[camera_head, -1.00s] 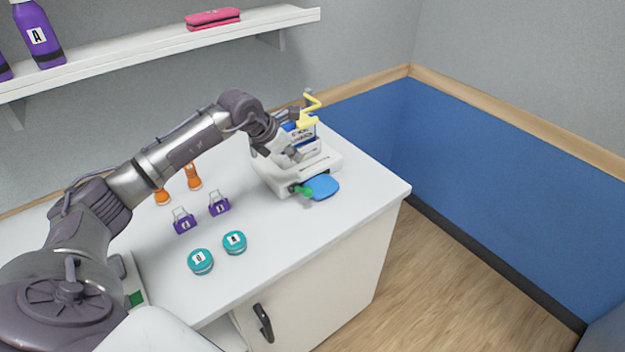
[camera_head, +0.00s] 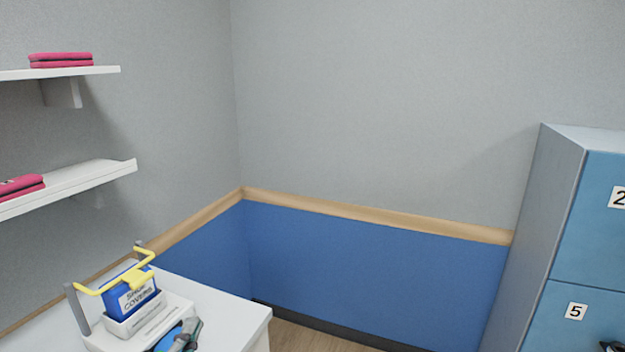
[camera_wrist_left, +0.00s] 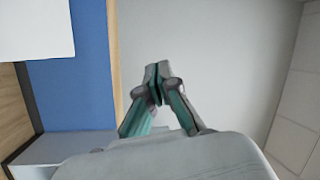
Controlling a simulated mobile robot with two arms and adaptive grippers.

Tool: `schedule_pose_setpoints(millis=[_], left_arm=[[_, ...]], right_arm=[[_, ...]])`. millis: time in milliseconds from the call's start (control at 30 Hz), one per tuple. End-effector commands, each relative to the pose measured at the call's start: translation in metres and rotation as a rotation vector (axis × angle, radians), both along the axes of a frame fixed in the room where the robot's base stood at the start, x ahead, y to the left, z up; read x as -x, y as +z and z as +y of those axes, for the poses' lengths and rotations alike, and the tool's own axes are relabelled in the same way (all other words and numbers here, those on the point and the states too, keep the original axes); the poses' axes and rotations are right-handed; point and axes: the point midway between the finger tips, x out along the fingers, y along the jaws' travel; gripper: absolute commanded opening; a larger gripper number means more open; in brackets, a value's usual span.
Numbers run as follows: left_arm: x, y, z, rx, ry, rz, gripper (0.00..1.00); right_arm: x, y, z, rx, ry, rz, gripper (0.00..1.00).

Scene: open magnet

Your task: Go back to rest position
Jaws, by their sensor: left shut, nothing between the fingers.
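My left gripper (camera_wrist_left: 158,72) is shut and empty in the left wrist view, with its fingertips together in front of a plain pale wall. In the head view, the tip of my left gripper (camera_head: 189,336) shows at the bottom edge, in front of the white device on the counter. Most of my left arm is out of the head view.
The white device (camera_head: 152,326) holds a blue shoe covers box (camera_head: 128,296) under a yellow handle (camera_head: 133,275). It stands near the counter's corner (camera_head: 240,318). Shelves (camera_head: 90,178) hang at left. Blue lockers (camera_head: 590,240) stand at right.

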Motion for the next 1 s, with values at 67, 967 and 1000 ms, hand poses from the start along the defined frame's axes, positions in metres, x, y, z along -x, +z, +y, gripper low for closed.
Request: schedule_pose_setpoints(millis=[67,967,1000], left_arm=[[0.031,-0.047,0.021,0.250,0.154,0.206,0.00],[0.270,-0.259,-0.018,0.923,0.654,1.330,0.00],[0.268,-0.270,-0.019,0.921,0.655,1.334,0.00]], right_arm=[[0.000,0.000,0.000,0.000,0.000,0.000,0.91],[0.000,-0.002,0.000,0.000,0.000,0.000,0.91],[0.000,-0.002,0.000,0.000,0.000,0.000,0.91]])
